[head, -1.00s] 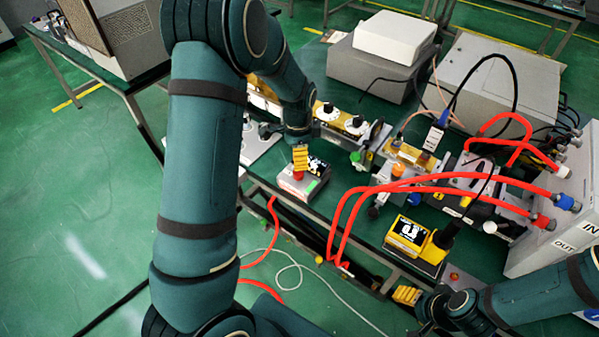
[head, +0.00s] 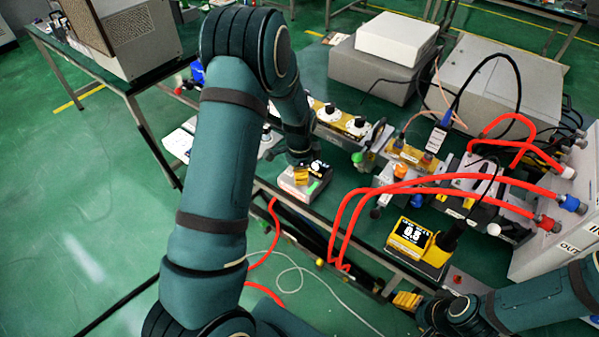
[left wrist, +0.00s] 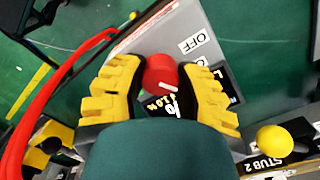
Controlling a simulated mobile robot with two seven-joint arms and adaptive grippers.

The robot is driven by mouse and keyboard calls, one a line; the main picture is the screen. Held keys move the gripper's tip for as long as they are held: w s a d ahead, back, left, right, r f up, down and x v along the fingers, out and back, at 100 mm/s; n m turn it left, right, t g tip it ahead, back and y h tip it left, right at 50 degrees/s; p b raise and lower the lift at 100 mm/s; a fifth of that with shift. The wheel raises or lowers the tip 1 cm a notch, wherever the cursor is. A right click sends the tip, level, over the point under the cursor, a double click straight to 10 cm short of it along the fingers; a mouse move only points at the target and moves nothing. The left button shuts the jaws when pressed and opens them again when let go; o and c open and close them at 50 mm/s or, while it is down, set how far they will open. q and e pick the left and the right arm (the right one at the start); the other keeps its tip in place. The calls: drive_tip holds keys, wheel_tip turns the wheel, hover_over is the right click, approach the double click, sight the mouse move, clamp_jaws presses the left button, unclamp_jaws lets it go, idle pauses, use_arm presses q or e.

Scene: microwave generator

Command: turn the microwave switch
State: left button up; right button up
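The switch is a red round knob (left wrist: 160,73) with a white mark, on a light panel printed OFF (left wrist: 194,41) in the left wrist view. The panel belongs to a small grey box (head: 303,187) at the table's near edge in the head view. My left gripper (head: 301,176) is down at this box and hides the knob there. In the left wrist view its yellow fingers (left wrist: 162,72) stand close on either side of the knob. I cannot tell whether both press on it. My right gripper (head: 406,301) is low in the head view, apart from the box, its opening unclear.
A yellow meter (head: 417,243) reading about 0.5 stands right of the box. Red hoses (head: 430,184) arch over the table between them and a white IN/OUT unit (head: 545,247). A yellow ball-shaped knob (left wrist: 275,141) is near the right finger.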

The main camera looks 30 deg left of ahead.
use_arm(q)
clamp_jaws()
drive_tip(key=n, duration=0.6)
drive_tip(key=shift+n, duration=0.3)
drive_tip(key=n+p, duration=0.1)
drive_tip(key=n, duration=0.4)
drive_tip(key=shift+n, duration=0.4)
drive_tip(key=o, duration=0.9)
unclamp_jaws()
